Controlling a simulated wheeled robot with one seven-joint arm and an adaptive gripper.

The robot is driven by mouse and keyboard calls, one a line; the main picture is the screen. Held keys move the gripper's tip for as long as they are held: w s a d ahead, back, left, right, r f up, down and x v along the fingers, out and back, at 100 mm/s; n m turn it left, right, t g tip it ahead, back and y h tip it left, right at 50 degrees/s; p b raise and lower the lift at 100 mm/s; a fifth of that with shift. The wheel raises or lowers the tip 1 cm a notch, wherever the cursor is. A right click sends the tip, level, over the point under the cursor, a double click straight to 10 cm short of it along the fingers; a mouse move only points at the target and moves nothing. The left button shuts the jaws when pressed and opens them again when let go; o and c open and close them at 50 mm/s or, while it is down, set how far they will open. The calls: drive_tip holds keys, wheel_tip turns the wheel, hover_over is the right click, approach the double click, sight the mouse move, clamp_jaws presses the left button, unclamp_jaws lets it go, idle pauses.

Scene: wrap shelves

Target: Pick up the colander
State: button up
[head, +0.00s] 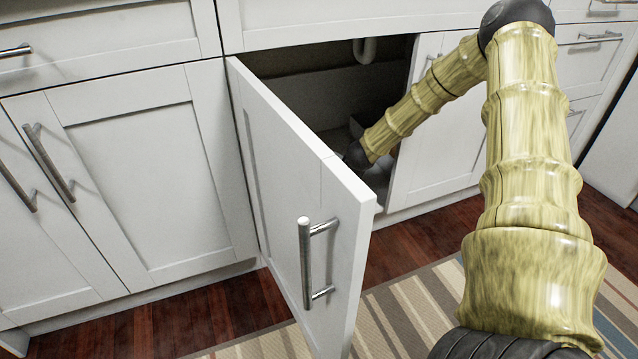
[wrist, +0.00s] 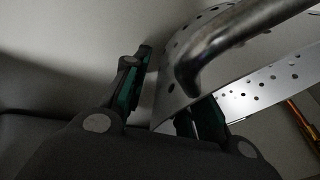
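The colander (wrist: 178,65) is silver metal with many small holes and a thick curved handle (wrist: 205,62). It fills the upper right of the wrist view. My gripper (wrist: 172,98) is at the colander's edge, with one dark, green-padded finger left of the perforated wall and the other on its right, partly hidden by the handle and wall. The fingers are apart, and a gap shows between the left finger and the wall. In the head view my arm reaches into the open cabinet; the door hides my gripper, and I cannot make out the colander there.
The open cabinet door (head: 290,180) stands out into the room, left of my arm. The cabinet's right frame (head: 425,150) is close to my arm. A pipe (head: 365,50) hangs inside at the top. An orange strip (wrist: 303,122) lies right of the colander.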

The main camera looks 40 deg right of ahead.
drive_tip(key=shift+c, duration=0.3)
clamp_jaws()
drive_tip(key=shift+r, duration=0.1)
